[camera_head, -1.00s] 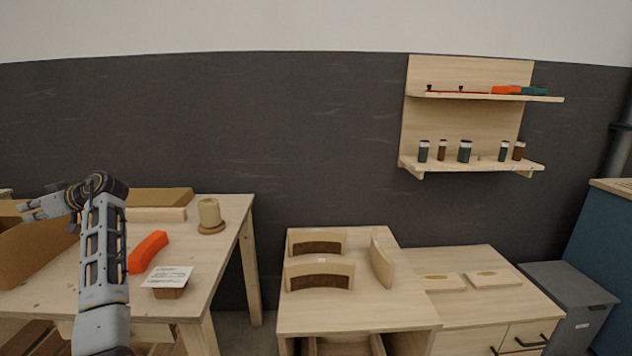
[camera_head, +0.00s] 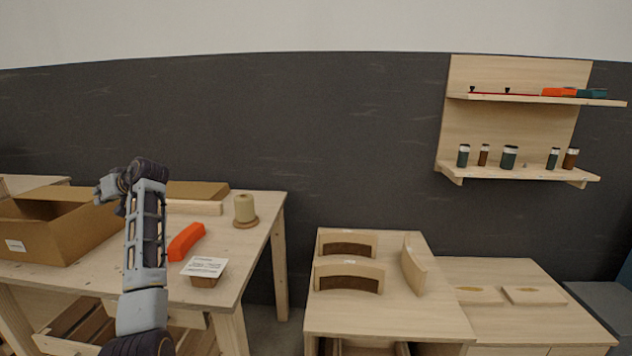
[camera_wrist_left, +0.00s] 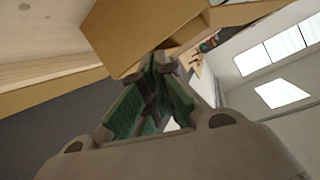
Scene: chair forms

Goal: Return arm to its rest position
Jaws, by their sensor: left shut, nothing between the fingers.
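My left arm rises from the bottom left in the head view. Its gripper (camera_head: 108,190) is at the arm's top, in front of the cardboard box above the left table. In the left wrist view the gripper's green-padded fingers (camera_wrist_left: 155,92) meet at their tips with nothing between them. My right gripper is in neither view.
The left table (camera_head: 120,275) carries an open cardboard box (camera_head: 30,235), an orange piece (camera_head: 186,241), a small labelled box (camera_head: 205,268) and a spool (camera_head: 244,209). A chair-form cabinet (camera_head: 385,318) stands right of it. A wall shelf (camera_head: 520,175) holds several jars.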

